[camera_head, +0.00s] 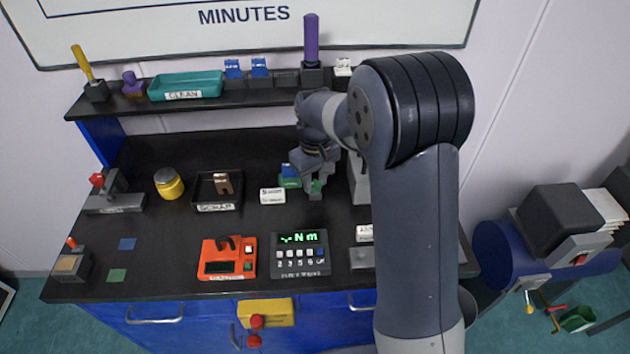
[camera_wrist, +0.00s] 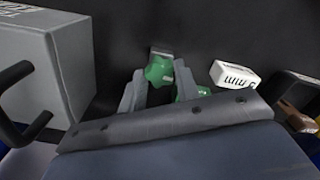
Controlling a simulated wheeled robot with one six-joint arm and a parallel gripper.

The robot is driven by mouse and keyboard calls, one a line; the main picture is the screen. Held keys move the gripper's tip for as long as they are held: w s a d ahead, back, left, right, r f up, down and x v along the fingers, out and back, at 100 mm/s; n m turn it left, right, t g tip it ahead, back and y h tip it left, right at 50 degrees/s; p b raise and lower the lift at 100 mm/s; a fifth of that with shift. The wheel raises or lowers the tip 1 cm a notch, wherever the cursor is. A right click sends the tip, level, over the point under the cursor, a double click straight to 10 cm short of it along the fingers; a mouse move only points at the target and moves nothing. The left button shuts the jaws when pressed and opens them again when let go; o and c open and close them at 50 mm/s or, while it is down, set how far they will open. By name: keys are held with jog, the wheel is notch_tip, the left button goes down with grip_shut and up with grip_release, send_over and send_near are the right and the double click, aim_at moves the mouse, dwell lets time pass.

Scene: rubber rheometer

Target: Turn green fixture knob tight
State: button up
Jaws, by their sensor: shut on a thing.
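The green fixture (camera_head: 289,183) stands on the black bench near the middle, beside a white label block. In the wrist view the green knob (camera_wrist: 159,70) shows between and just beyond my fingers. My gripper (camera_head: 317,190) is down at the fixture from above. In the wrist view my gripper (camera_wrist: 160,90) is shut on the green knob, with a finger on each side. The fingers and my arm hide part of the fixture, so the knob's angle cannot be told.
A white label block (camera_head: 272,196) stands left of the fixture, and it also shows in the wrist view (camera_wrist: 234,75). A grey box (camera_wrist: 42,65) with a black handle stands close at the left of the wrist view. A display unit (camera_head: 301,254) and an orange device (camera_head: 227,258) lie in front. A scrap tray (camera_head: 216,207) stands to the left.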

jog(key=m, duration=0.4)
jog(key=shift+m, duration=0.3)
jog(key=m, duration=0.4)
jog(key=shift+m, duration=0.3)
jog(key=m, duration=0.4)
jog(key=shift+m, duration=0.3)
dwell(0.3)
